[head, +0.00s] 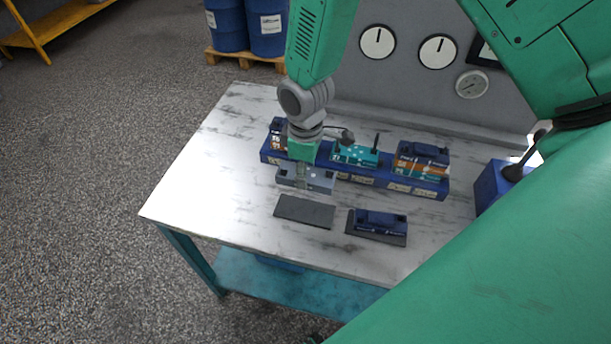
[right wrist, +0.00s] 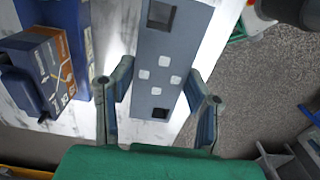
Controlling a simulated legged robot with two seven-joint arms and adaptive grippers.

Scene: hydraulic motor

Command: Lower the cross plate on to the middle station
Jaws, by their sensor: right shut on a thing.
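The cross plate (head: 319,181) is a grey-blue slab with white squares in a cross pattern; it also shows in the right wrist view (right wrist: 163,45). My right gripper (head: 302,174) is shut on it, one finger on each long side, and holds it just in front of the blue rail. The middle station on the rail carries a teal block (head: 355,154) with an upright dark post. The plate is to the left of and nearer than this block, apart from it. Its height above the table is hard to tell. My left gripper is not in view.
The blue rail (head: 375,178) also bears an orange-brown block (head: 277,137) at left and an orange block with a blue top (head: 421,160) at right. In front lie a bare dark mat (head: 304,211) and a mat with a blue part (head: 381,222). A blue box (head: 492,187) stands at right.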

